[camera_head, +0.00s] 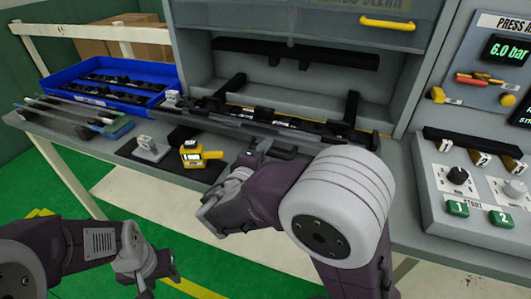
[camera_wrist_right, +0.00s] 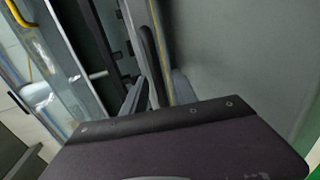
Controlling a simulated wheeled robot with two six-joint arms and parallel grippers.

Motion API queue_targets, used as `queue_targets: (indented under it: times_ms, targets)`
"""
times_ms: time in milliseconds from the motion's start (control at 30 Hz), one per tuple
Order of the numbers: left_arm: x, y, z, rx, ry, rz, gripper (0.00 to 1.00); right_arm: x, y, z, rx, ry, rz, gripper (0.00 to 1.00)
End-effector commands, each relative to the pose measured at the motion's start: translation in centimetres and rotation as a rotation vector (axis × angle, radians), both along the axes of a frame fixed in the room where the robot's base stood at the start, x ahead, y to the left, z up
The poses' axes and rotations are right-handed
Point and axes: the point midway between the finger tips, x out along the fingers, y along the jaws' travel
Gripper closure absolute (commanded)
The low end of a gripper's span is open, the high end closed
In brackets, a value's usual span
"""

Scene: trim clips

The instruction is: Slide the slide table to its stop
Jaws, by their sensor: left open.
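The slide table (camera_head: 222,119) is a long grey tray with dark trim parts on it, at the front of the press opening in the head view. Two dark rails run from it back into the press. My right gripper (camera_head: 212,208) is in front of and below the table, partly hidden by its own wrist, and no contact with the table shows. My left gripper (camera_head: 148,266) is open and empty at the lower left, over the floor and away from the table.
A blue bin (camera_head: 108,82) with dark parts stands at the back left. A yellow gauge (camera_head: 200,155) and a small grey stand (camera_head: 150,149) sit on a dark mat. A control box (camera_head: 468,185) with green buttons is at the right. The raised press door has a yellow handle (camera_head: 387,23).

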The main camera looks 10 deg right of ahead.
Motion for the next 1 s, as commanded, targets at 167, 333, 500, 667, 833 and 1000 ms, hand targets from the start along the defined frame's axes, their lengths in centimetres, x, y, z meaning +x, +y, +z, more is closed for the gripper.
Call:
queue_targets:
  times_ms: [167,333,500,667,833,1000]
  targets:
    - [0.00,0.00,0.01,0.000,0.000,0.000,0.53,-0.03,0.02,0.02,0.000,0.000,0.000,0.82]
    - [0.00,0.00,0.01,0.000,0.000,0.000,0.53,-0.04,0.03,0.02,0.001,-0.001,0.000,1.00]
    - [0.00,0.00,0.00,0.000,0.000,0.000,0.53,-0.05,0.02,0.01,0.001,0.000,-0.001,1.00]
    - [0.00,0.00,0.00,0.000,0.000,0.000,0.53,-0.06,0.03,0.00,0.001,0.000,-0.001,1.00]
    - [0.00,0.00,0.00,0.000,0.000,0.000,0.53,-0.06,0.02,0.00,0.001,0.000,-0.001,1.00]
    - [0.00,0.00,0.00,0.000,0.000,0.000,0.53,-0.06,0.02,-0.01,0.001,0.000,-0.001,1.00]
